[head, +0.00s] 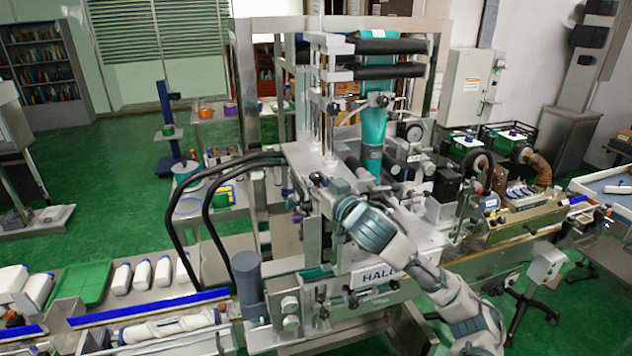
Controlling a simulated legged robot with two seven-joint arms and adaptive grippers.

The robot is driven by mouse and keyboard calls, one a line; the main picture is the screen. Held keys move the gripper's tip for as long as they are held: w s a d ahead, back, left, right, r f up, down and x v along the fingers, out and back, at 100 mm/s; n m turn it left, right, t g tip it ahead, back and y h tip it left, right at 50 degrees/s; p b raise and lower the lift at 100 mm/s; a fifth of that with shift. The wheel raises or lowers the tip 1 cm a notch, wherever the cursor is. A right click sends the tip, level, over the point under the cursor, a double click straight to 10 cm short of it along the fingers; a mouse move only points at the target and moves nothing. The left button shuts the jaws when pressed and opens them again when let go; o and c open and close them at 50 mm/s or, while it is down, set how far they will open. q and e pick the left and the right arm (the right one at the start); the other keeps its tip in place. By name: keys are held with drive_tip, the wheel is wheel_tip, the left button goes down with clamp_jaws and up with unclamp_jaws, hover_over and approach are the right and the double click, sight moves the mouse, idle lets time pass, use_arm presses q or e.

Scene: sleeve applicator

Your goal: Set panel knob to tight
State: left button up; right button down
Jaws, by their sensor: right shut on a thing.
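The sleeve applicator (378,280) is a large grey metal machine in the middle of the head view, with a teal sleeve film (374,128) running down its front. My right gripper (326,186) reaches in from the lower right and is at the narrow upright grey panel (318,228) on the machine's left part. It is shut on the panel knob, which the fingers and hand mostly hide. The knob's setting and any markings cannot be read. My left gripper is not in view.
White bottles (142,275) and a green tray (82,283) stand at lower left. A conveyor (520,235) runs right. Green floor is open at the back left.

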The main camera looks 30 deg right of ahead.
drive_tip(key=shift+d+r, duration=0.1)
drive_tip(key=shift+r, duration=0.15)
